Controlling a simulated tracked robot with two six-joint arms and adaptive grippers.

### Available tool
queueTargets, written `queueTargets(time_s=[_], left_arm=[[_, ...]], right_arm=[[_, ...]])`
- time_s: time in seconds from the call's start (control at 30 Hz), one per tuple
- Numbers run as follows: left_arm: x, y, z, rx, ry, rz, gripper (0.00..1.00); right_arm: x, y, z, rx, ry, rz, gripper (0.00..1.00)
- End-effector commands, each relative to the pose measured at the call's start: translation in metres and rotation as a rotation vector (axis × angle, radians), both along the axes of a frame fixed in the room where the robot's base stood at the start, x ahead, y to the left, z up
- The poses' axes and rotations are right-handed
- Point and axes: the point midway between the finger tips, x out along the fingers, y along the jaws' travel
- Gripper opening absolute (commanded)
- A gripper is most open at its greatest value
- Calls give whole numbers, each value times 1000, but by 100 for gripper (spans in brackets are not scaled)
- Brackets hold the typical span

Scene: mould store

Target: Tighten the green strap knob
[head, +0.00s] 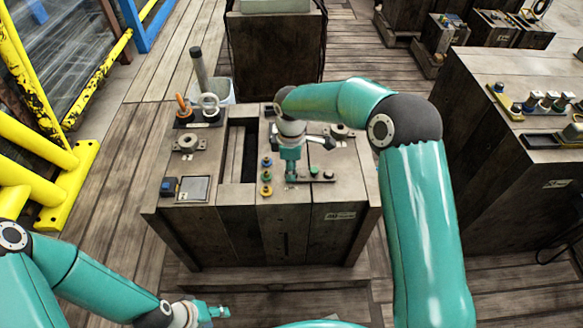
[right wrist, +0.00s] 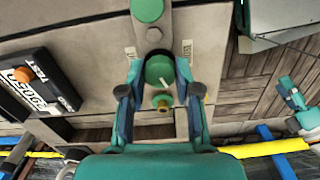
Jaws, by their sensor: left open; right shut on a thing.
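A green knob (right wrist: 160,70) with a white pointer mark sits between the fingers of my right gripper (right wrist: 158,88) in the right wrist view. The right gripper is shut on it. In the head view this gripper (head: 290,178) points down at the top of the wooden-looking block (head: 225,212), at the left end of a short strap, and hides the held knob. A second green knob (head: 314,171) stands beside it on the strap, and also shows in the right wrist view (right wrist: 148,10). My left gripper (head: 216,312) is open and empty, low in front of the block.
Left of the strap stand small fittings with blue, green and yellow parts (head: 266,176). A shackle (head: 209,103) and an orange-handled item (head: 183,104) stand at the block's back left. A bench (head: 535,190) is at right; yellow rails (head: 35,150) are at left.

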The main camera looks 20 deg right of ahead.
Motion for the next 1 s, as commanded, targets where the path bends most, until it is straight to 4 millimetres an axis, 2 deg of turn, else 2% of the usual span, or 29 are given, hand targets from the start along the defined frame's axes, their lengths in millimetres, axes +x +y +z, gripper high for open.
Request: queueTargets(time_s=[1.0], left_arm=[[0,0,-15,0,0,0,46]], right_arm=[[2,1,1,5,-7,-964,0]])
